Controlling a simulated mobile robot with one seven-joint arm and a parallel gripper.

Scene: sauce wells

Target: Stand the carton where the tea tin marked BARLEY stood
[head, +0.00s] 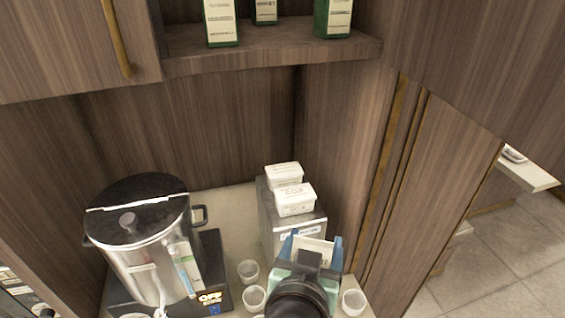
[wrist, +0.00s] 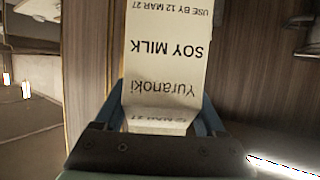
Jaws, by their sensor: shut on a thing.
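My gripper (head: 312,252) is shut on a pale carton (head: 314,246) low in the head view, in front of a metal box. In the wrist view the carton (wrist: 166,55) reads SOY MILK and Yuranoki, with the print upside down in the picture; the blue fingers (wrist: 165,112) grip its sides. Three green tins with white labels stand on the shelf (head: 270,58): a left one (head: 221,25), a middle one (head: 265,11) set further back, and a right one (head: 334,18). Their tops are cut off, and I cannot read their labels surely.
A large steel urn (head: 150,255) with a black lid stands at left, an OFF display at its base. Two white tubs (head: 295,199) sit on the metal box (head: 285,233). Several small white cups (head: 248,271) stand near my gripper. A cupboard door with a brass handle (head: 117,38) is upper left.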

